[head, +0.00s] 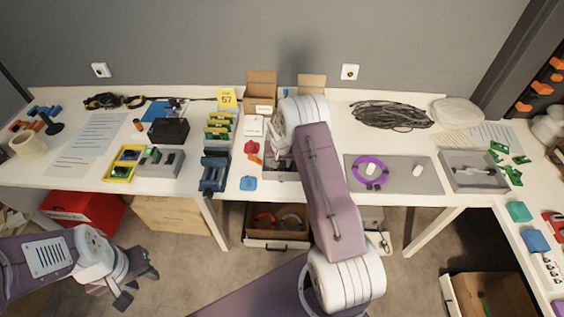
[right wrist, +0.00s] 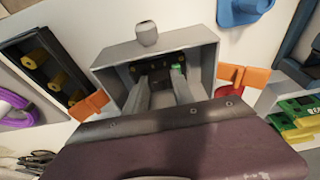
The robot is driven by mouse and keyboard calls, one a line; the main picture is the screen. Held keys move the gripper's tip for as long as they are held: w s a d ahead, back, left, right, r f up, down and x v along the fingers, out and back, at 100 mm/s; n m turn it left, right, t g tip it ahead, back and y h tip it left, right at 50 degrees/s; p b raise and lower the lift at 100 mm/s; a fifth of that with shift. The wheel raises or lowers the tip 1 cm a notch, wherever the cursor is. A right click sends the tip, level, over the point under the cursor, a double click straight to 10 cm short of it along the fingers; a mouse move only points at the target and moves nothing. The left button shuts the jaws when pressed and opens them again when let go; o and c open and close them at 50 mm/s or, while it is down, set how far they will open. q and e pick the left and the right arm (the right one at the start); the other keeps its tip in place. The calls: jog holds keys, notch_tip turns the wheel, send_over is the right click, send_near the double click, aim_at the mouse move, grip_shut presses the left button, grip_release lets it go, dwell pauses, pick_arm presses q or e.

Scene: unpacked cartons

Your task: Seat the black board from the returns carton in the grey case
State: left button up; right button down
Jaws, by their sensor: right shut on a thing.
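The grey case (right wrist: 205,62) is an open box in the right wrist view, with dark contents inside. In the head view only its left part (head: 271,176) shows beside my right arm. My right gripper (right wrist: 160,88) reaches into the case with both fingers. It is shut on the black board (right wrist: 157,77), a dark piece between the fingertips. How far down the board sits I cannot tell. In the head view my right arm hides this gripper. My left gripper (head: 136,287) is empty and open, low at the left, in front of the table. Which carton is the returns carton I cannot tell.
Orange pieces (right wrist: 246,77) (right wrist: 90,106) flank the case. A blue piece (head: 248,183) lies left of it. A grey mat with a purple coil (head: 370,170) is to its right. A black tray (right wrist: 42,62) shows in the right wrist view. Brown cartons (head: 261,88) stand behind.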

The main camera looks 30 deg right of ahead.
jog(key=c, duration=1)
grip_release()
jog(key=shift+o, duration=0.2)
jog(key=v, duration=0.9)
jog(key=shift+w+a+r, duration=0.1)
